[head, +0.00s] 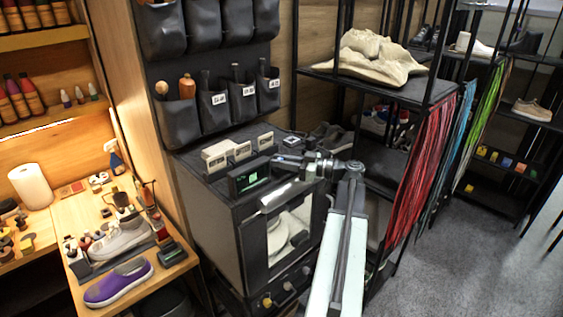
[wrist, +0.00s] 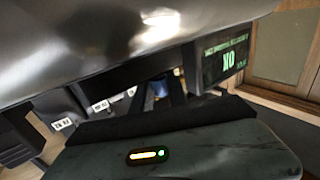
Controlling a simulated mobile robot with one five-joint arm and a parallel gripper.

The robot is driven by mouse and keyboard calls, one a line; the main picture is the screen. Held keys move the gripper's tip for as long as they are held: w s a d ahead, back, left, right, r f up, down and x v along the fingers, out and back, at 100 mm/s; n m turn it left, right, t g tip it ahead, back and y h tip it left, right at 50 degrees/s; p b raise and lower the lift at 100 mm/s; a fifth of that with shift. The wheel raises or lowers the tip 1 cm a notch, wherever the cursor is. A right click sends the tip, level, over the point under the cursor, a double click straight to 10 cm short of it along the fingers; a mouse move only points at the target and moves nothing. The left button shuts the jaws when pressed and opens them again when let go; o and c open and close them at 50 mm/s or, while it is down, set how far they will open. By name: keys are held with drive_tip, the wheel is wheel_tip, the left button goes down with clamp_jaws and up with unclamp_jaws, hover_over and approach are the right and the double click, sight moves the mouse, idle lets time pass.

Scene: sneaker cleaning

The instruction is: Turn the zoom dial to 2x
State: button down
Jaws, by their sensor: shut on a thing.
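My gripper (head: 289,162) reaches in from the right over the top of a black cabinet, close to a small black device with a green-lit display (head: 251,181). A shiny silver elongated thing (head: 284,194) lies just below the gripper, at the cabinet's top front. In the wrist view a large rounded silver surface (wrist: 130,40) fills the top, and a display (wrist: 228,62) shows green text with "NO". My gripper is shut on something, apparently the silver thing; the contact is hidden. I cannot pick out a zoom dial or read a 2x mark in either view.
The black cabinet (head: 215,225) has a front window with a shoe behind it and several knobs below. Small pale boxes (head: 238,151) stand on top. Pouches (head: 180,120) hang behind. A purple shoe (head: 118,283) lies on the wooden bench at left. Carpet (head: 470,270) at right is clear.

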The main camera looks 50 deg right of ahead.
drive_tip(key=m+h, duration=0.1)
drive_tip(key=m+t+h, duration=0.1)
drive_tip(key=h, duration=0.1)
drive_tip(key=m+h, duration=0.1)
drive_tip(key=h, duration=0.1)
drive_tip(key=shift+s+a+t, duration=0.1)
drive_tip(key=shift+a+t, duration=0.2)
drive_tip(key=shift+a, duration=0.05)
drive_tip(key=shift+d+m+h, duration=0.3)
drive_tip(key=shift+m+h, duration=0.6)
drive_tip(key=shift+h, duration=0.2)
drive_tip(key=c, duration=1.6)
unclamp_jaws()
